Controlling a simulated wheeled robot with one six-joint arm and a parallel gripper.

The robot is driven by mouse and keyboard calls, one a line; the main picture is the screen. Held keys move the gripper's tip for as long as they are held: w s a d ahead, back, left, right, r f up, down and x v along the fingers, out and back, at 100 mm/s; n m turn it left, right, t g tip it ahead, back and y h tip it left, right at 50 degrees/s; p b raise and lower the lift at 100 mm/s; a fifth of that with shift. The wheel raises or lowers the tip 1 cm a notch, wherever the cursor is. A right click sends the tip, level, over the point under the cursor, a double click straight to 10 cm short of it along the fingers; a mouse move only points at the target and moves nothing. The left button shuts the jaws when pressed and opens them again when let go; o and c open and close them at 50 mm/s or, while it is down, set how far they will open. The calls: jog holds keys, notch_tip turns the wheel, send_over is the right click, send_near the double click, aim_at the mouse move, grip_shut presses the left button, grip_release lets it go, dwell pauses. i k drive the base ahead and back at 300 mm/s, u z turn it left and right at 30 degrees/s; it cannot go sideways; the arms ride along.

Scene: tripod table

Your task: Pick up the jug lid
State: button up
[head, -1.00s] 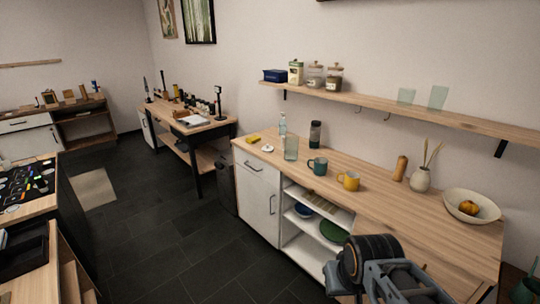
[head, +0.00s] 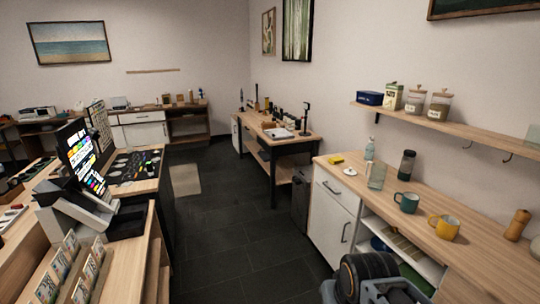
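A small white round piece that looks like the jug lid (head: 350,171) lies on the wooden counter (head: 448,263), near its far left end. A clear glass jug (head: 376,176) stands just to the right of it. The lid is small at this distance, so its details are hard to make out. Part of my arm shows at the bottom of the head view, in front of the counter and well short of the lid. The fingers of my gripper do not show.
A yellow sponge (head: 336,159), a clear bottle (head: 369,149), a dark bottle (head: 407,165), a teal mug (head: 407,202) and a yellow mug (head: 444,227) stand around the lid and jug. A bin (head: 300,199) stands beyond the counter. The dark floor (head: 235,240) to the left is free.

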aim_at(349, 171)
jog(key=u, duration=0.5)
jog(key=i, duration=3.05)
jog(key=z, duration=1.7)
jog(key=i, duration=0.8)
jog(key=z, duration=0.85)
